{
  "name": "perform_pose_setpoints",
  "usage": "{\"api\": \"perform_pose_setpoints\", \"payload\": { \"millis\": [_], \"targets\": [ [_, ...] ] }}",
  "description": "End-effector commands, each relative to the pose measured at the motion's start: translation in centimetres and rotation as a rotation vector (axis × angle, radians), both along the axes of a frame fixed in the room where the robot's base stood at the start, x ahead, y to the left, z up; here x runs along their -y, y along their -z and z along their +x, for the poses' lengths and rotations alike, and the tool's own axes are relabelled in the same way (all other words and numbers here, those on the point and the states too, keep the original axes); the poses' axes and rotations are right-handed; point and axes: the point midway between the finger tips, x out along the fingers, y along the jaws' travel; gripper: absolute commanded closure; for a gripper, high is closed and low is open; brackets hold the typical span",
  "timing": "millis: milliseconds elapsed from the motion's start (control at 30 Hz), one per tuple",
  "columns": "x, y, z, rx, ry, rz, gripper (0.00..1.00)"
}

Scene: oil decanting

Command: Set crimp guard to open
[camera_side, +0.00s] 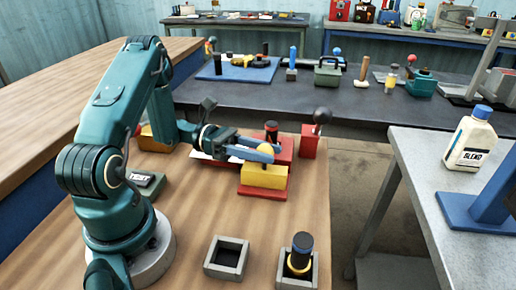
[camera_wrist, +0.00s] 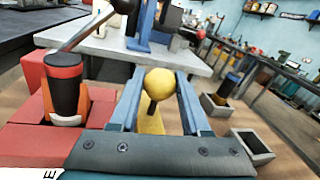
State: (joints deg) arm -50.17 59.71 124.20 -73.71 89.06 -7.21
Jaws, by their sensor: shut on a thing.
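A yellow ball knob (camera_side: 266,150) sits on a yellow block (camera_side: 262,178) with a red base, right of my arm. My gripper (camera_side: 260,153) is shut on this knob, with its blue fingers on either side. In the wrist view, the yellow knob (camera_wrist: 159,84) shows between the two fingers (camera_wrist: 160,74), with a dark stem below it. No label marks which part is the crimp guard. The yellow block is mostly hidden in the wrist view.
Behind the knob is a red block (camera_side: 284,153) holding a black and red cylinder (camera_side: 271,132). A red block with a black-ball lever (camera_side: 310,142) stands to its right. Two grey square holders are in front, the right one holding a dark bottle (camera_side: 301,252). A blue-capped bottle (camera_side: 470,140) stands on the right table.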

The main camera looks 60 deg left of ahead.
Motion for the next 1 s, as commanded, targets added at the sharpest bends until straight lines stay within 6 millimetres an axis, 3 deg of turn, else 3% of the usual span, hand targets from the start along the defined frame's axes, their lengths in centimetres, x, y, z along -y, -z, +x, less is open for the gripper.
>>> {"api": "perform_pose_setpoints", "payload": {
  "millis": [200, 567, 600, 667, 1000],
  "targets": [
    [1.5, 0.1, -1.6, -0.006, 0.0, 0.001, 1.0],
    [1.9, 0.1, -2.0, -0.007, 0.006, 0.0, 1.0],
    [1.9, 0.1, -2.0, -0.007, 0.006, 0.0, 0.42],
    [1.9, 0.1, -2.0, -0.007, 0.007, 0.0, 0.24],
    [1.7, 0.0, -1.9, -0.003, 0.003, 0.001, 0.24]
  ]
}}
